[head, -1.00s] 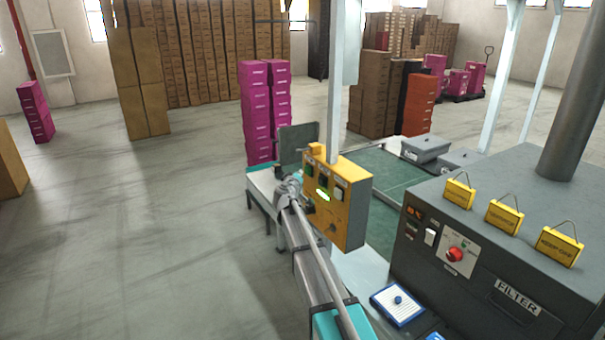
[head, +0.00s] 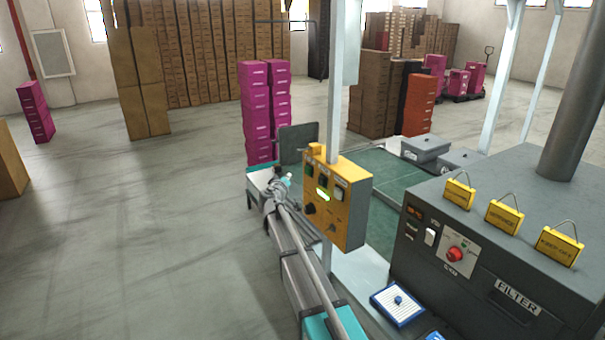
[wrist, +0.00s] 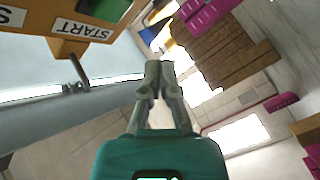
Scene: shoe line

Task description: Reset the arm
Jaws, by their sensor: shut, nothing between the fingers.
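My arm reaches forward in the head view and ends beside the yellow control box (head: 338,198). My gripper (wrist: 158,68) is at the middle of the wrist view, with its grey fingertips together and nothing between them. In the head view I cannot make out the fingers clearly. The control box also shows at the upper left of the wrist view (wrist: 60,22), with a START label, part of a green button (wrist: 105,8) and a small grey lever (wrist: 78,70). The gripper is apart from the box.
A grey filter machine (head: 470,265) with yellow tags stands at right. A white post (head: 344,75) rises behind the control box. A blue-and-white pad (head: 398,304) lies near the arm. Magenta box stacks (head: 256,110) stand behind. The floor at left is open.

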